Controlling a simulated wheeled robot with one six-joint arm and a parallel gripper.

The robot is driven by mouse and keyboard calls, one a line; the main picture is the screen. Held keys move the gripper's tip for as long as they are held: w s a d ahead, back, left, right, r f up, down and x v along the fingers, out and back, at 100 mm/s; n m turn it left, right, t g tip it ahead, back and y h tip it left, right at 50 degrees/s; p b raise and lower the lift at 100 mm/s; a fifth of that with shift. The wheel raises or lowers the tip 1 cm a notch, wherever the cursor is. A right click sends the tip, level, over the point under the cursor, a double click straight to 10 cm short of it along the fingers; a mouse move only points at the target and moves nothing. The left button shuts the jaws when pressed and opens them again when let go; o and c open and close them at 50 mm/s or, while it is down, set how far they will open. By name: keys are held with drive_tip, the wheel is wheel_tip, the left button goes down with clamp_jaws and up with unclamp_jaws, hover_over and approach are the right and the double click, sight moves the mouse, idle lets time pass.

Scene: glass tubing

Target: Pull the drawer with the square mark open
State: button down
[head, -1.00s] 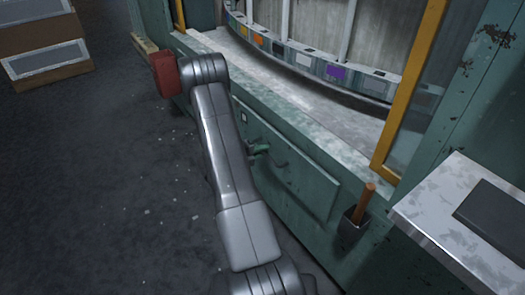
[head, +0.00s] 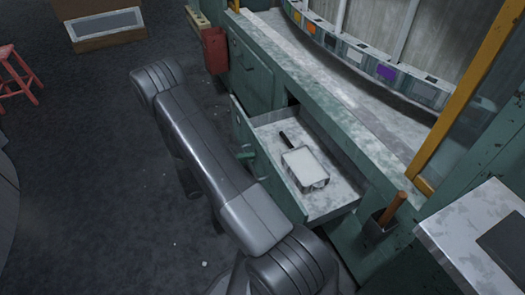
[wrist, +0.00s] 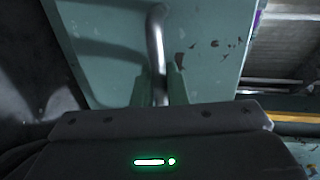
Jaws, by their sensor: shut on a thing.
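The green drawer (head: 338,190) under the bench stands pulled out, with its pale inside showing in the head view. A white block-like object and a dark stick lie in it. Its mark cannot be made out now. In the wrist view the drawer front (wrist: 100,65) fills the upper middle, with a metal bar handle (wrist: 155,40) across it. My gripper (wrist: 159,84) is shut on this handle, one green finger on each side. In the head view, the green fingers (head: 245,155) show at the drawer front, and my arm hides part of that front.
A red bin (head: 214,50) hangs on the cabinet farther left. A holder with a wooden handle (head: 393,208) sits right of the drawer, near a metal side table (head: 470,225). A red stool (head: 18,78) stands far left.

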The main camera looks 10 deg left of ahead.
drive_tip(key=shift+f+v, duration=0.15)
drive_tip(key=shift+v, duration=0.6)
drive_tip(key=shift+f+v, duration=0.15)
drive_tip(key=shift+v, duration=0.65)
drive_tip(key=c, duration=1.6)
unclamp_jaws()
drive_tip(key=shift+o, duration=0.2)
drive_tip(key=p+v, duration=0.2)
drive_tip(key=v, duration=1.2)
drive_tip(key=shift+w+d+f, duration=0.1)
drive_tip(key=shift+f, duration=0.05)
drive_tip(key=b+x, duration=0.1)
drive_tip(key=x, duration=1.3)
drive_tip(key=shift+b, duration=0.35)
